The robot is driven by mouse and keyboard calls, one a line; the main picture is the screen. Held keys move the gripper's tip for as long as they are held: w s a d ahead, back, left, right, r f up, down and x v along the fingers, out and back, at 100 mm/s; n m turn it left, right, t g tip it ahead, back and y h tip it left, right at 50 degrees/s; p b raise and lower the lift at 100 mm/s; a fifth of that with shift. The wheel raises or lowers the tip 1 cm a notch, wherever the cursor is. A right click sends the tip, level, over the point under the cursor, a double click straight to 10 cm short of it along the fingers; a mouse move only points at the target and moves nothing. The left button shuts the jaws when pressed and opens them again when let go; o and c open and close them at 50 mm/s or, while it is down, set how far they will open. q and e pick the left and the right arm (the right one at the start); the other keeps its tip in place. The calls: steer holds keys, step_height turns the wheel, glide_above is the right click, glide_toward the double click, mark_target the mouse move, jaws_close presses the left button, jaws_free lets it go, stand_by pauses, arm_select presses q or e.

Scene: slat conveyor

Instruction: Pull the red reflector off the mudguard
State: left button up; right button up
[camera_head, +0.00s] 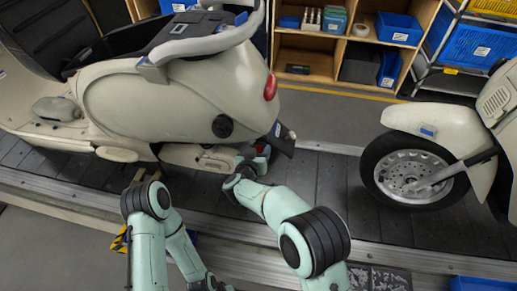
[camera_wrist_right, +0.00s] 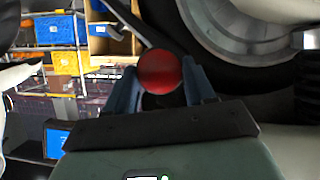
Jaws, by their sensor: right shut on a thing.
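The pale scooter (camera_head: 160,98) stands on the conveyor at the left of the head view. Its black mudguard (camera_head: 284,139) juts out low at the rear. My right gripper (camera_head: 261,156) is below and beside the mudguard. In the right wrist view, the round red reflector (camera_wrist_right: 160,72) sits between the two blue fingertips of my right gripper (camera_wrist_right: 161,82), which is shut on it. Dark parts lie behind the reflector, and I cannot tell whether it still touches the mudguard. My left arm is folded at the lower left; its fingers are out of the picture.
A red tail light (camera_head: 270,87) is higher on the scooter. A second scooter's wheel (camera_head: 414,177) stands at the right. Dark conveyor slats (camera_head: 325,195) are bare between the scooters. A wooden shelf (camera_head: 312,43) with blue bins stands behind.

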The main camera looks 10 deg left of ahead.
steer(key=shift+s, duration=0.2)
stand_by(0.3)
steer(key=s, duration=0.9)
stand_by(0.5)
stand_by(0.4)
